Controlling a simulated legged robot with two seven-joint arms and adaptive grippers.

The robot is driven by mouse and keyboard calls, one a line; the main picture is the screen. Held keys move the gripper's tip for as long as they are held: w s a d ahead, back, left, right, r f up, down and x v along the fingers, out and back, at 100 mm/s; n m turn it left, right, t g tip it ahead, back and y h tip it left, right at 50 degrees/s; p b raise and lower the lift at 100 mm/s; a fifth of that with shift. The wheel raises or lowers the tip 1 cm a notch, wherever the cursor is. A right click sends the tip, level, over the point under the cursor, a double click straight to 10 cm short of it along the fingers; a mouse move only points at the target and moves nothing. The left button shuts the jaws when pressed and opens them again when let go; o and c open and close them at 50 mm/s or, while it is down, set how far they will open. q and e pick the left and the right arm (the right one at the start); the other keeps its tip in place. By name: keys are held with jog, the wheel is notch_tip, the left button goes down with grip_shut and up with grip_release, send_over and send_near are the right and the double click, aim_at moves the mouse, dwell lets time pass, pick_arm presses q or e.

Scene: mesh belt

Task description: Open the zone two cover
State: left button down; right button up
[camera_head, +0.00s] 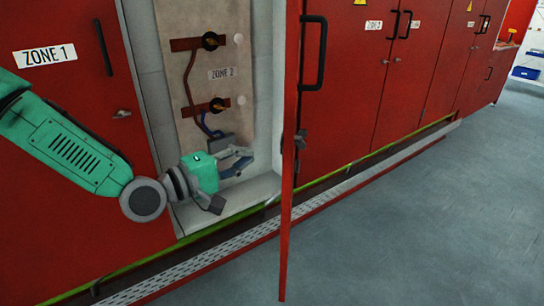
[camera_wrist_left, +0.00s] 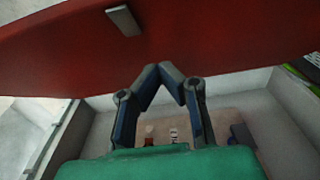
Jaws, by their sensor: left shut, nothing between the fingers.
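The red door (camera_head: 290,120) of the zone two cabinet stands swung out, seen nearly edge-on, with a black handle (camera_head: 313,52) on its right side. Behind it the cabinet is open, showing a beige panel (camera_head: 215,100) with a "ZONE 2" label (camera_head: 222,73). My left gripper (camera_head: 248,155) is in front of the opening's lower part, left of the door. In the left wrist view its fingertips (camera_wrist_left: 168,70) meet with nothing between them, and a red surface (camera_wrist_left: 220,35) with a grey fitting (camera_wrist_left: 123,20) fills the top. I cannot tell whether they touch it. My right gripper is out of view.
The closed "ZONE 1" door (camera_head: 80,110) is at the left. More closed red cabinets (camera_head: 380,90) run to the right. A perforated metal ledge (camera_head: 215,262) and a green strip run along the cabinet base. The grey floor (camera_head: 430,220) is clear at the right.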

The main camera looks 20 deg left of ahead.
pick_arm(q)
jog(key=w+d, duration=0.2)
jog(key=d, duration=0.3)
jog(key=shift+w+d, duration=0.25)
